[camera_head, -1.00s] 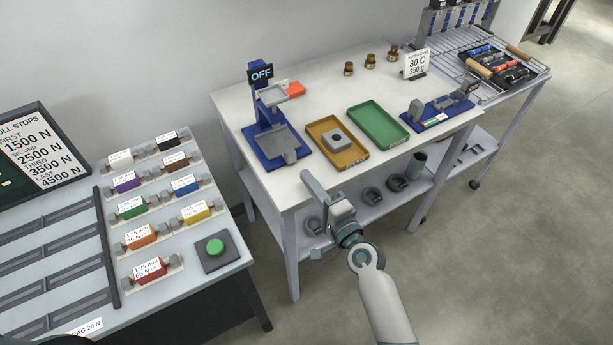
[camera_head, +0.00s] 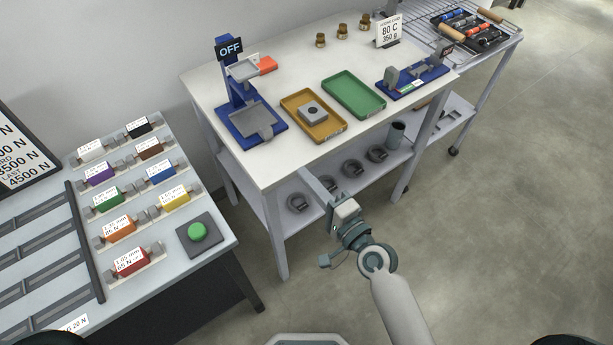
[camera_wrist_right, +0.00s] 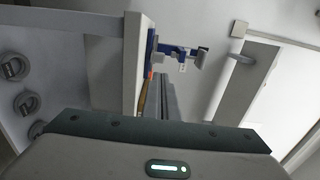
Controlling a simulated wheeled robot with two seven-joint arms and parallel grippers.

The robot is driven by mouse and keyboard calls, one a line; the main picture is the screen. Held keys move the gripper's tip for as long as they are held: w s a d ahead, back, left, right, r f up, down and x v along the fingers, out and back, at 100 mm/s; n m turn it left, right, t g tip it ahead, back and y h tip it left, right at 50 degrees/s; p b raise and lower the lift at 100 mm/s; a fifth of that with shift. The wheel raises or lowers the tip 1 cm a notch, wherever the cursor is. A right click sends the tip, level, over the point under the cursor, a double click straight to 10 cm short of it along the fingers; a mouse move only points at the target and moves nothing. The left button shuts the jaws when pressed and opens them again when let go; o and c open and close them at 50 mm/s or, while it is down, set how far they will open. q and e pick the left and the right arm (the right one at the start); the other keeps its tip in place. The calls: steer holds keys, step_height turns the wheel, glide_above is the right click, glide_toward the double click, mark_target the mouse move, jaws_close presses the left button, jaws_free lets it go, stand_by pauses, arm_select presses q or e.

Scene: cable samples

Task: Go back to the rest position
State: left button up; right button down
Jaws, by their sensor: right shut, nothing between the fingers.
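My right gripper (camera_head: 318,188) is in front of the white table's near edge in the head view, below the tabletop's level in the picture. It is shut and empty. My right arm comes up from the bottom edge to it. In the right wrist view the shut fingers (camera_wrist_right: 166,97) point ahead, with the tabletop's side (camera_wrist_right: 138,60) close at their left. My left gripper is not in view.
The white table (camera_head: 300,70) holds a blue "OFF" press (camera_head: 240,100), a brown tray (camera_head: 328,133), a green tray (camera_head: 352,92) and a blue fixture (camera_head: 415,80). Left stands a bench with coloured samples and a green button (camera_head: 197,232). Open floor (camera_head: 510,230) lies right.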

stand_by(0.3)
steer(key=s+d+f+n+g+h, duration=0.2)
steer(key=s+d+f, duration=0.2)
steer(key=f, duration=0.9)
steer(key=s+d+f+n+g+h, duration=0.2)
steer(key=s+d+f+h, duration=0.15)
steer(key=f, duration=1.05)
steer(key=s+d+f+n+g+h, duration=0.1)
steer(key=s+d+f+n+g, duration=0.25)
steer(key=f, duration=0.95)
steer(key=s+d+f+n+g+h, duration=0.1)
steer(key=s+d+f, duration=0.4)
steer(key=s, duration=0.6)
steer(key=s+d+f+n+g+h, duration=0.1)
steer(key=s+d+f+n+g, duration=0.1)
steer(key=s+f, duration=0.5)
steer(key=s+d+f+n+g+h, duration=0.2)
steer(key=s+d+f, duration=0.4)
steer(key=s, duration=1)
steer(key=shift+s+d+f+n+g, duration=0.15)
steer(key=shift+d+n+g, duration=0.2)
steer(key=shift+d+g, duration=0.35)
steer(key=shift+d, duration=0.1)
